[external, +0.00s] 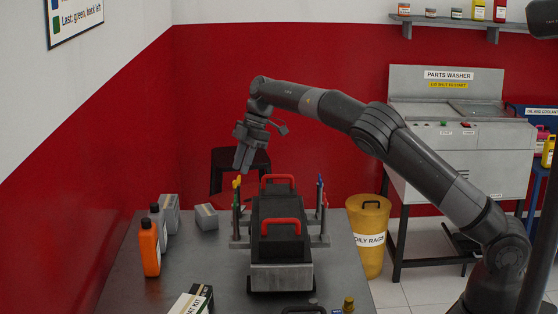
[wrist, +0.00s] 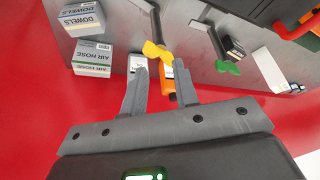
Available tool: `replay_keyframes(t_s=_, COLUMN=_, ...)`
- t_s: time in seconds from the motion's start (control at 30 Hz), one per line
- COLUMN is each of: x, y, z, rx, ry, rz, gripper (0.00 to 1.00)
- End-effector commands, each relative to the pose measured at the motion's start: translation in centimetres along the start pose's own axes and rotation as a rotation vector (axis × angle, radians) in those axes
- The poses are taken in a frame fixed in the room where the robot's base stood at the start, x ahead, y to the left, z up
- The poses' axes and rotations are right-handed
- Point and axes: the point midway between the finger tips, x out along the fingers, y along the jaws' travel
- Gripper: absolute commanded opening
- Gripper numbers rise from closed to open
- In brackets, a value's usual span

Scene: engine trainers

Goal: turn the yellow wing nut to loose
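The yellow wing nut (external: 237,183) tops a post at the back left of the dark engine block (external: 281,272). My gripper (external: 243,168) points down just above and beside it. I cannot tell whether a finger touches the nut. A green wing nut (wrist: 228,67) is to its right in the wrist view.
Two red handles (external: 281,225) stand on the block, and a blue-topped post (external: 319,183) is at its right. An orange bottle (external: 150,248), a grey bottle (external: 158,222) and boxes (external: 206,217) stand on the table's left. A yellow rag bin (external: 371,215) is right of the table.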

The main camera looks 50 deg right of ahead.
Motion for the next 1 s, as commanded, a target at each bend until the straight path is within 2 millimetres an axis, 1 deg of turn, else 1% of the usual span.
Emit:
replay_keyframes(t_s=0.03, x=-1.1, y=0.0, z=-0.1, rx=-0.002, ry=0.001, rz=0.002, gripper=0.27)
replay_keyframes(t_s=0.1, x=-2.5, y=0.0, z=-0.1, rx=-0.004, ry=0.001, rz=0.001, gripper=0.27)
replay_keyframes(t_s=0.37, x=-7.7, y=0.1, z=-0.1, rx=-0.005, ry=0.005, rz=0.002, gripper=0.27)
replay_keyframes(t_s=0.4, x=-7.9, y=0.6, z=-0.6, rx=0.0, ry=0.06, rz=0.037, gripper=0.27)
replay_keyframes(t_s=0.57, x=-9.7, y=2.5, z=-2.6, rx=0.019, ry=0.228, rz=0.154, gripper=0.27)
replay_keyframes(t_s=0.7, x=-11.7, y=4.1, z=-3.9, rx=0.052, ry=0.36, rz=0.253, gripper=0.27)
replay_keyframes(t_s=0.87, x=-14.2, y=5.6, z=-5.0, rx=0.102, ry=0.498, rz=0.356, gripper=0.27)
replay_keyframes(t_s=1.0, x=-16.6, y=6.9, z=-5.5, rx=0.16, ry=0.61, rz=0.445, gripper=0.27)
